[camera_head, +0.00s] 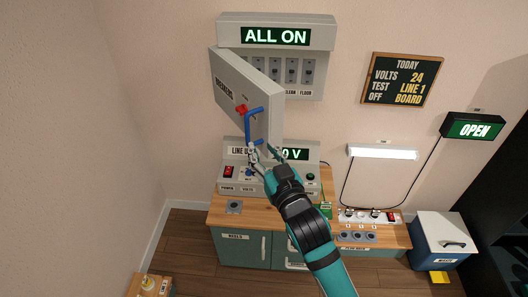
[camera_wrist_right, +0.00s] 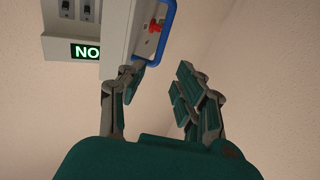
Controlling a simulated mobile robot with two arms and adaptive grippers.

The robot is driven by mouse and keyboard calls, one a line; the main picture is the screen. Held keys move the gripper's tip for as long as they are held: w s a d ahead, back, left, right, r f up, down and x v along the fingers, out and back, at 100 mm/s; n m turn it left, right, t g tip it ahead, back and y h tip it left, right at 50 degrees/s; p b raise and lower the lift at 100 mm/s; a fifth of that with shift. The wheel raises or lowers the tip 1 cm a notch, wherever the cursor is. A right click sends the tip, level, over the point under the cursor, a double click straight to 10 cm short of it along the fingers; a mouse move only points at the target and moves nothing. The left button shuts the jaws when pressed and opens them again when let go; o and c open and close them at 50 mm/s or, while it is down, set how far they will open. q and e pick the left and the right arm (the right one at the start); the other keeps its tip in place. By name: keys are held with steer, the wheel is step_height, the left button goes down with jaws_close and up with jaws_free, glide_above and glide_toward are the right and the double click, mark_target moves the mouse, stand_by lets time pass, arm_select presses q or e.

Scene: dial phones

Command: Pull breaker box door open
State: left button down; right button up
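The breaker box (camera_head: 308,82) hangs on the wall under an "ALL ON" sign, with a row of switches showing inside. Its grey door (camera_head: 258,88) stands swung out from the box, partly open, hinge side hidden. A blue handle (camera_head: 249,126) and a red latch (camera_head: 241,109) are on the door face. My right gripper (camera_head: 264,155) is just below the handle, fingers apart and empty. In the right wrist view, the handle (camera_wrist_right: 166,45) lies beyond the fingertips (camera_wrist_right: 163,78), and one finger is close to the door's edge; I cannot tell if they touch. My left gripper is out of view.
Below the box, a control console (camera_head: 228,182) stands on a wooden-topped cabinet (camera_head: 226,218). A power strip (camera_head: 370,216) and a blue-and-white bin (camera_head: 442,243) are to the right. A lit lamp (camera_head: 382,153) and chalkboard (camera_head: 402,80) are on the wall.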

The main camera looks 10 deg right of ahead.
steer(key=w+a+r+g+y+p, duration=0.1)
steer(key=a, duration=0.1)
steer(key=w+a+r+g+y+p, duration=0.1)
steer(key=w+p, duration=0.1)
steer(key=shift+a+r+g+y, duration=0.15)
steer(key=shift+a+g+y, duration=0.25)
jaws_close()
steer(key=m+g+h+p, duration=0.25)
steer(key=g+p, duration=0.35)
steer(key=g, duration=0.3)
glide_toward(260, 141)
steer(key=shift+m+y, duration=0.35)
steer(key=shift+y, duration=0.2)
steer(key=a+f, duration=0.1)
steer(key=a+f+p, duration=0.1)
steer(key=f, duration=0.1)
steer(key=w+a+f, duration=0.1)
steer(key=f, duration=0.1)
steer(key=shift+w+a+f, duration=0.15)
steer(key=shift+a+f, duration=0.05)
